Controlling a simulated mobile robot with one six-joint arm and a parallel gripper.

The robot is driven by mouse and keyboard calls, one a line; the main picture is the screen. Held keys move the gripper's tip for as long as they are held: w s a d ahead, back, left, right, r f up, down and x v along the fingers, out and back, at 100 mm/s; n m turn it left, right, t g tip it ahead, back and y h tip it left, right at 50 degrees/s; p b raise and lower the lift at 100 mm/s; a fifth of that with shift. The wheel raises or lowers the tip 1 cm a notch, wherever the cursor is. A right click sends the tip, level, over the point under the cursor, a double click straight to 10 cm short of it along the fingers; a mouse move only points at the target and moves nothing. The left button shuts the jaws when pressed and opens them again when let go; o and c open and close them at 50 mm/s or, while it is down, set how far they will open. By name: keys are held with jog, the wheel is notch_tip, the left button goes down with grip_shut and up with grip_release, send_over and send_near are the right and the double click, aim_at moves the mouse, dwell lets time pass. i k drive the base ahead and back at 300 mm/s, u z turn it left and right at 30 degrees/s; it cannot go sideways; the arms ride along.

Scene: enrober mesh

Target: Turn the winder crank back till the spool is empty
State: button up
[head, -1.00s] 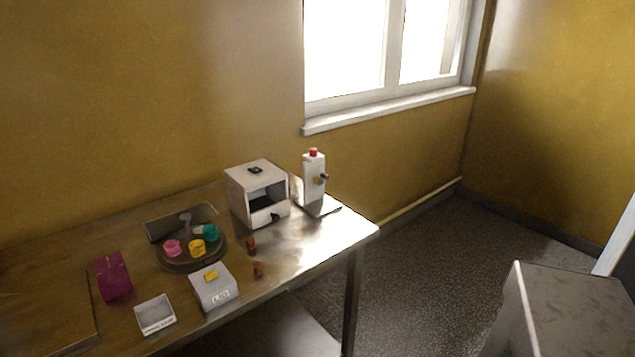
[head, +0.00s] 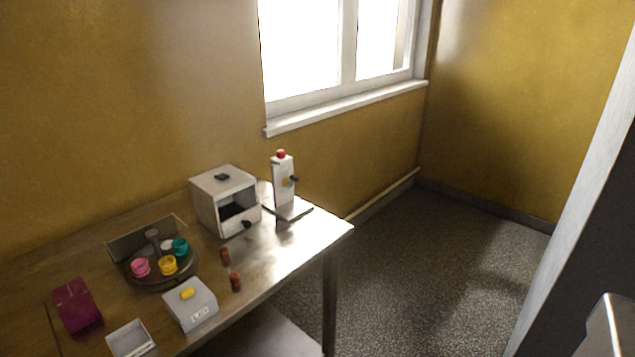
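The winder looks to be the white upright post (head: 283,187) with a red top (head: 281,154), standing on a flat base plate (head: 291,209) near the table's right end. A small dark crank knob (head: 294,179) sticks out at its right side. A small yellowish part (head: 286,182) sits beside the knob; it may be the spool. It is too small to tell how much is wound on it or how the crank is turned. My gripper is not in view.
Floor (head: 420,270) is clear to the right.

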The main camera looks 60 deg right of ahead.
aim_at(292, 177)
jog(key=u, duration=0.2)
jog(key=k, duration=0.15)
jog(key=z, duration=1.9)
jog(key=k, duration=0.8)
jog(key=u, duration=0.2)
jog(key=i, duration=0.8)
